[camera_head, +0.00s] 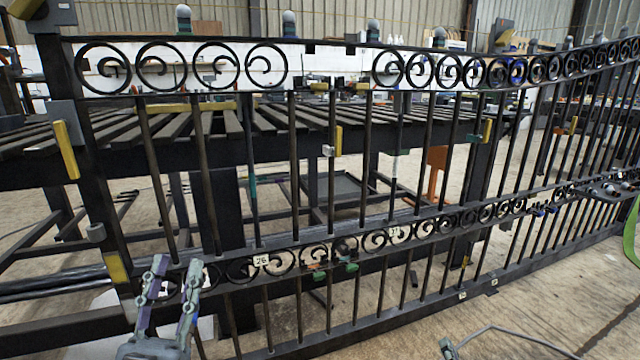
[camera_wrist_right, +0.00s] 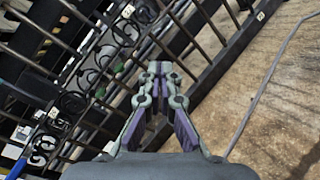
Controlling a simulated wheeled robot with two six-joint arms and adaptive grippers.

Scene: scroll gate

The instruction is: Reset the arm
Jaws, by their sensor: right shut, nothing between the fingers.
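A long black scroll gate (camera_head: 398,221) stands across the head view, with a row of scrolls along its top and another along its middle rail. The top row has a gap without scrolls between left and right runs. My left gripper (camera_head: 177,268) is at the bottom left, in front of the gate's lower bars, open with nothing between its fingers. My right gripper (camera_wrist_right: 160,70) is shut and empty in the right wrist view, pointing toward the gate's bars. In the head view only a small tip of it (camera_head: 448,348) shows at the bottom edge.
A slatted dark table (camera_head: 200,122) stands behind the gate. Small number tags (camera_head: 261,260) and green clamps (camera_head: 350,267) sit on the middle rail. A grey cable (camera_head: 520,335) lies at the bottom right. The floor at the lower right (camera_head: 570,300) is mostly clear.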

